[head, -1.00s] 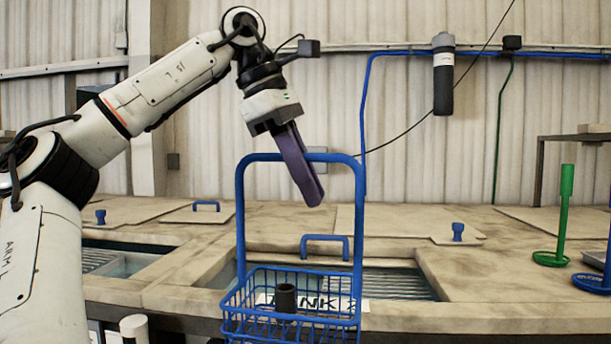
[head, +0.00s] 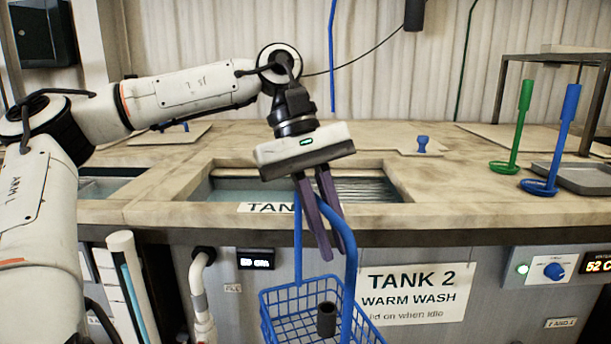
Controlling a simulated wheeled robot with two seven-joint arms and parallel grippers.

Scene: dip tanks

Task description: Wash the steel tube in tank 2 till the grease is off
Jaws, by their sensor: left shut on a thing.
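A blue wire basket (head: 283,312) hangs in front of the bench's front edge, at the bottom middle. The steel tube (head: 326,319) stands upright in it, short and dark; how much grease is on it is too small to tell. My left gripper (head: 328,252) points down, its purple fingers shut on the basket's tall blue handle (head: 350,280); the exact grip is partly hidden by the fingers. Tank 2 (head: 240,188) lies open in the bench behind, with water and a ribbed inside showing. Its front carries the sign TANK 2 WARM WASH (head: 415,293). My right gripper is out of view.
A green ring-footed stand (head: 516,130) and a blue one (head: 559,140) are on the right of the bench, by a grey tray (head: 580,178). Another open tank (head: 105,187) is at left. A control panel (head: 555,270) is at lower right. White pipes run below the bench.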

